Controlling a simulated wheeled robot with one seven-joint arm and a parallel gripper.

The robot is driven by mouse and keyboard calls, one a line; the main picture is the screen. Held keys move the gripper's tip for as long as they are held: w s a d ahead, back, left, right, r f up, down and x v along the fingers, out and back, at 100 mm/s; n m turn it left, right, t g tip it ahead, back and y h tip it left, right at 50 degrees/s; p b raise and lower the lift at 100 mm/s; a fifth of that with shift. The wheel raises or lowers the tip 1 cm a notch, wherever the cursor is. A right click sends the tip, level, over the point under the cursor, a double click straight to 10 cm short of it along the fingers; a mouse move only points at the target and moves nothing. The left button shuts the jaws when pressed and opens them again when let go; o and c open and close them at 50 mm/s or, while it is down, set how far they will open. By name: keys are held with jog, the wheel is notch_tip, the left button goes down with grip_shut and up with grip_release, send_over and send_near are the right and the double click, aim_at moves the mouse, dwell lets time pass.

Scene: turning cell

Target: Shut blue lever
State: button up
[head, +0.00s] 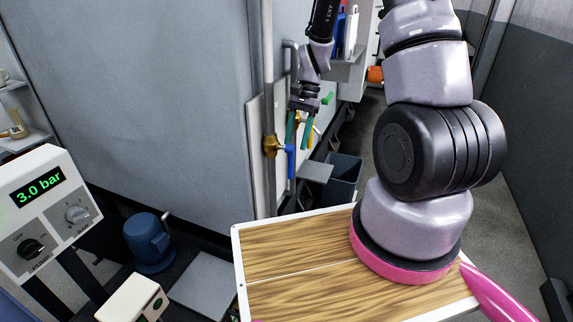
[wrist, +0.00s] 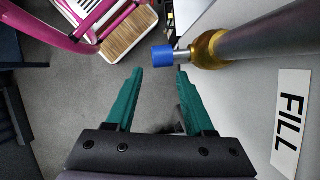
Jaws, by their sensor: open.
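The blue lever (head: 291,164) hangs down from a brass valve (head: 270,146) on a vertical grey pipe. In the wrist view the blue lever (wrist: 162,57) shows end-on, with the brass valve (wrist: 207,48) to its right. My gripper (head: 297,147) has two teal fingers, spread apart with nothing between them. In the wrist view my gripper (wrist: 159,71) has its tips just short of the blue lever, which appears between and slightly beyond them. Whether a finger touches the lever I cannot tell.
A FILL label (wrist: 291,122) is on the grey panel right of the valve. Other valves with green and yellow handles sit behind my gripper. A dark bin (head: 344,178) stands on the floor nearby. A gauge box (head: 45,208) reads 3.0 bar.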

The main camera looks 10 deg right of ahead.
aim_at(291, 165)
jog(key=x, duration=0.8)
jog(key=shift+s+f, duration=0.15)
jog(key=shift+f, duration=0.1)
grip_shut()
dwell(1.0)
